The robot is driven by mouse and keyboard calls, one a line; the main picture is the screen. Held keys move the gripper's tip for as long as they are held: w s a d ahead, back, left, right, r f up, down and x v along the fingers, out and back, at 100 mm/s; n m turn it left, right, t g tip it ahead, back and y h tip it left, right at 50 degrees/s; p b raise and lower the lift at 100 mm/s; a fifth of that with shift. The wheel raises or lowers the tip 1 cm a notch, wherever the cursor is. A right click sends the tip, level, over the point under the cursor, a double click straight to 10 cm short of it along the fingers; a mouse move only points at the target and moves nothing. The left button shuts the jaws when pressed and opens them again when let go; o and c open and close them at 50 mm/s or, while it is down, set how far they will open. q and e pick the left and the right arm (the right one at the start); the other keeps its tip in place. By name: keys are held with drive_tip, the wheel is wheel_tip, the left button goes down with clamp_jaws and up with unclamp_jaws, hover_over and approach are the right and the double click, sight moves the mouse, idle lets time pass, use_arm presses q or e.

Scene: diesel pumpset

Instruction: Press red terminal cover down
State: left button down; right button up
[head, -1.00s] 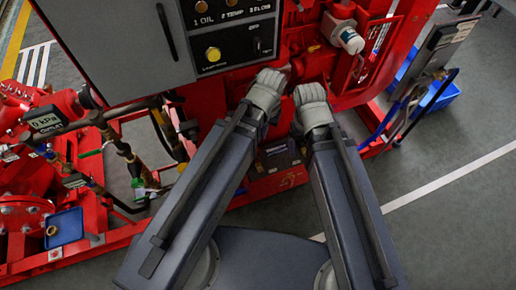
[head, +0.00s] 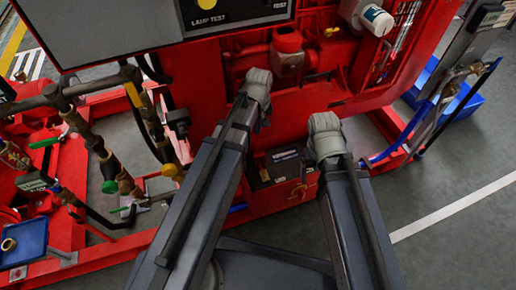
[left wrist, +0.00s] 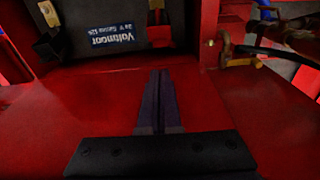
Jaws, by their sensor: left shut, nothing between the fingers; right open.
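A dark battery (left wrist: 100,15) with a blue "Voltmoor" label (left wrist: 115,34) shows at the top of the left wrist view. A small red block (left wrist: 160,37) at its front edge looks like the red terminal cover; I cannot tell whether it is raised or seated. My left gripper (left wrist: 160,74) is shut and empty, its tips just below that block in the picture, with no contact visible. In the head view the battery (head: 284,157) sits low on the red frame between my left gripper (head: 257,92) and right gripper (head: 326,138). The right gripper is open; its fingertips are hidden.
A black terminal piece (left wrist: 48,46) is left of the label. A brass fitting (left wrist: 222,45) and dark hose are at right in the wrist view. The red pumpset frame (head: 345,95) surrounds the battery.

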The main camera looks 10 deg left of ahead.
use_arm(q)
drive_tip(key=shift+w+a+f, duration=0.1)
drive_tip(key=shift+w+f, duration=0.1)
drive_tip(key=shift+f, duration=0.05)
drive_tip(key=shift+f, duration=0.1)
drive_tip(key=f+b, duration=1)
drive_tip(key=shift+w+a, duration=0.25)
drive_tip(key=shift+w, duration=0.05)
drive_tip(key=shift+w+r, duration=0.1)
